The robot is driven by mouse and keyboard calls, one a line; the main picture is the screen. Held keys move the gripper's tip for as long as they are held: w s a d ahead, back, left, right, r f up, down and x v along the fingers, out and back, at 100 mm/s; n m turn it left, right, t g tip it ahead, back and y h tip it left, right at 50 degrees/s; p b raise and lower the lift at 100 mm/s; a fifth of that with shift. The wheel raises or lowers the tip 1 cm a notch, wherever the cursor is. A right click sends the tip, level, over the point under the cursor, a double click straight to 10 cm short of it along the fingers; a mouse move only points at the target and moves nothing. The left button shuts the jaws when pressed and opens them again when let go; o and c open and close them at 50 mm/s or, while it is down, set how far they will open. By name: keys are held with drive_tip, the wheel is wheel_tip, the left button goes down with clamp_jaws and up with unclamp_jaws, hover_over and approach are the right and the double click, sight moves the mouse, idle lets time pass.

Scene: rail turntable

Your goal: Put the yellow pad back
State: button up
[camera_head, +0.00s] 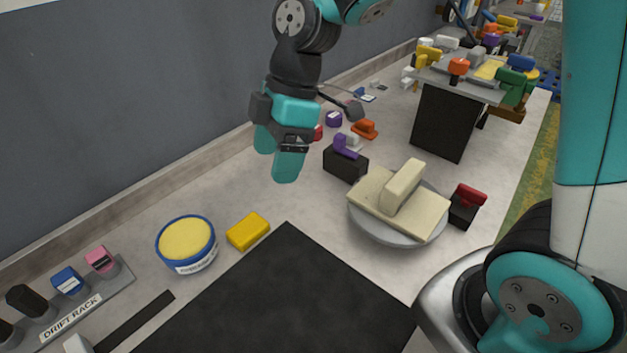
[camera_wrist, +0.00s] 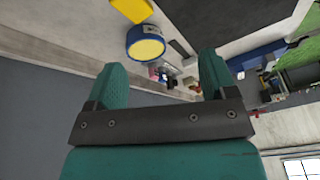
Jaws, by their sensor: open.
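The yellow pad (camera_head: 248,231) is a small yellow block lying on the bench, just right of a round blue tin (camera_head: 187,243) with a yellow top. In the wrist view the pad (camera_wrist: 132,8) is at the top edge, partly cut off, beside the blue tin (camera_wrist: 146,45). My gripper (camera_head: 276,158) is open and empty, above the bench, higher in the picture than the pad and slightly to its right. In the wrist view both teal fingers of my gripper (camera_wrist: 165,75) stand apart with nothing between them.
A black mat (camera_head: 290,290) lies in front of the pad. A grey turntable (camera_head: 385,229) bears a cream block. A rack (camera_head: 80,305) labelled "DRIFT RACK" holds several items at the left. Small black holders and coloured parts stand behind; a wall runs along the left.

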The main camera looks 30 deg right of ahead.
drive_tip(key=s+r+m, duration=0.2)
drive_tip(key=s+m, duration=0.3)
drive_tip(key=s, duration=0.2)
drive_tip(key=s+d+r+m+t, duration=0.1)
drive_tip(key=s+r+m, duration=0.1)
drive_tip(key=s+m, duration=0.3)
drive_tip(key=shift+s+d+r+m, duration=0.3)
drive_tip(key=shift+s+r, duration=0.1)
drive_tip(key=shift+s, duration=0.85)
